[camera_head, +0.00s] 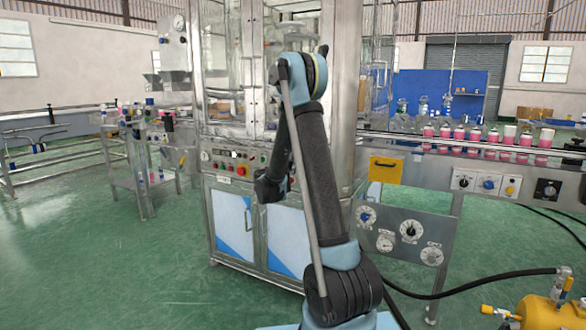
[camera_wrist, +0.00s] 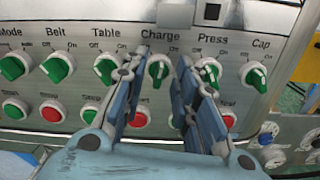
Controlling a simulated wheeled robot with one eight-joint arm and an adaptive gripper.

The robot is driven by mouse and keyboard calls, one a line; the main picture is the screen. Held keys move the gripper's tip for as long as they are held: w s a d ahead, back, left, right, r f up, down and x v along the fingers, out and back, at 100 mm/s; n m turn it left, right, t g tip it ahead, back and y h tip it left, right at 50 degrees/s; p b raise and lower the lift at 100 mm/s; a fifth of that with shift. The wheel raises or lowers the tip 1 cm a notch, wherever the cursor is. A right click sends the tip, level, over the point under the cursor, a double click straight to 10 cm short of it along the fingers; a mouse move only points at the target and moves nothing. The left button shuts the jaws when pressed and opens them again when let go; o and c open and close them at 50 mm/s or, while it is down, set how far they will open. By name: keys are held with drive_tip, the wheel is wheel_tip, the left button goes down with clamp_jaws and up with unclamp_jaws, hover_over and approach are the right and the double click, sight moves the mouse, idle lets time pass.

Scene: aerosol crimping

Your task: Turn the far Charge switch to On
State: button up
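In the wrist view, the green Charge switch (camera_wrist: 158,71) sits on a pale control panel (camera_wrist: 228,14) under the label "Charge", with Off and On marks. Its handle looks roughly upright; its exact setting is hard to read. My gripper (camera_wrist: 162,60) is open, with one finger on each side of this switch. I cannot tell whether the fingers touch it. The right finger partly covers the Press switch (camera_wrist: 210,71); the left finger is close to the Table switch (camera_wrist: 106,68). In the head view, my arm hides part of the control panel (camera_head: 216,157), and the fingers cannot be made out.
Green Mode (camera_wrist: 12,68), Belt (camera_wrist: 56,68) and Cap (camera_wrist: 255,74) switches share the row. Red and green push buttons line up below, including a red one (camera_wrist: 52,111). A conveyor with pink bottles (camera_head: 460,134) stands at the right.

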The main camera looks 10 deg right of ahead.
drive_tip(key=shift+w+d, duration=0.4)
drive_tip(key=shift+w, duration=0.15)
drive_tip(key=shift+c, duration=0.6)
clamp_jaws()
drive_tip(key=shift+s+d+m, duration=0.1)
drive_tip(key=shift+m, duration=2)
drive_tip(key=shift+o, duration=0.6)
unclamp_jaws()
